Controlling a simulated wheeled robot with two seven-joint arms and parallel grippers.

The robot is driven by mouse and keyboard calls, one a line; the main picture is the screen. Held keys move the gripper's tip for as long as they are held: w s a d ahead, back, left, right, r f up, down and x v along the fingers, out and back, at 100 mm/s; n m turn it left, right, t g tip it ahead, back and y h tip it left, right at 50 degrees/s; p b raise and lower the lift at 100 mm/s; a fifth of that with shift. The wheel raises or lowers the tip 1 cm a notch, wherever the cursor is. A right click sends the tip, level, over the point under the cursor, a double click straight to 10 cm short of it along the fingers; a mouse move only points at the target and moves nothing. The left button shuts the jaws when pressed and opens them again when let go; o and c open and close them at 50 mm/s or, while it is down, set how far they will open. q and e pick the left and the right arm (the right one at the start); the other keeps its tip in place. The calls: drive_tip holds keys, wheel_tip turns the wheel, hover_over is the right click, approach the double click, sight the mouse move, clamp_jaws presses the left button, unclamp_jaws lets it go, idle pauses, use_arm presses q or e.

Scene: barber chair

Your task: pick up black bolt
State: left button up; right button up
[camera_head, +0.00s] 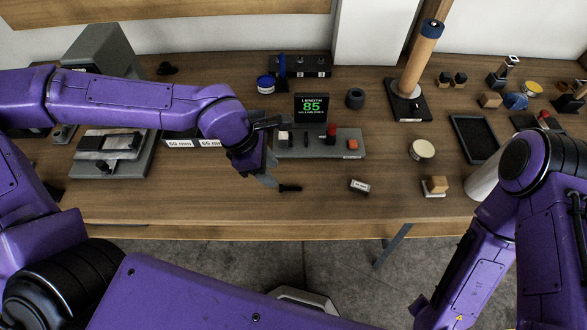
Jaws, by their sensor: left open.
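A small black bolt (290,188) lies on the wooden bench, near its front edge and just in front of the grey gauge block. My left gripper (271,178) reaches in from the left and is open, with its visible fingertip close to the left end of the bolt. Whether it touches the bolt cannot be told, and part of the gripper is hidden by its own wrist. My right arm comes in at the lower right and points down; its gripper is outside the picture.
A length display (312,110) reading 85 stands behind the grey gauge block (346,144). A small labelled block (360,186) lies right of the bolt. The bench's front edge (300,228) is close.

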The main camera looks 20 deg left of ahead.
sight(289, 188)
use_arm(q)
drive_tip(key=d+f, duration=0.1)
drive_tip(key=w+d+f, duration=0.1)
drive_tip(key=f, duration=0.1)
drive_tip(key=shift+w+f, duration=0.1)
drive_tip(key=shift+w, duration=0.05)
drive_tip(key=x, duration=0.5)
drive_tip(key=shift+w+a+f, duration=0.1)
drive_tip(key=shift+a+f, duration=0.05)
drive_tip(key=shift+a, duration=0.25)
drive_tip(key=shift+d+f, duration=0.25)
drive_tip(key=shift+f, duration=0.15)
clamp_jaws()
